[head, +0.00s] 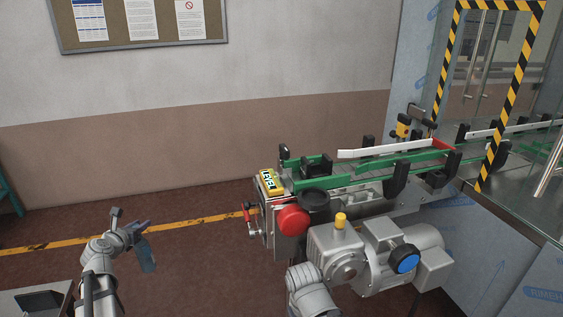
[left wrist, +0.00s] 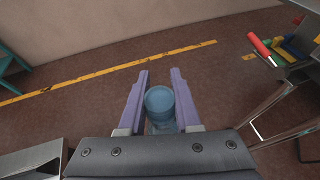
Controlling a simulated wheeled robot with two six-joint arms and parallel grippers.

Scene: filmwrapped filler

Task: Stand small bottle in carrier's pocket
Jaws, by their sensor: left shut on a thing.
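My left gripper (head: 138,246) is low at the left of the head view, over the floor and apart from the conveyor. In the left wrist view its two purple fingers (left wrist: 160,100) are shut on the small bottle (left wrist: 160,100), whose round blue top faces the camera. My right gripper is not in view.
The conveyor (head: 375,178) runs right into a glass enclosure with striped posts (head: 513,85). A yellow box (head: 270,182) sits at its near end. A motor (head: 385,255) juts out below. A grey-topped surface (head: 30,298) is at lower left. Open floor lies between.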

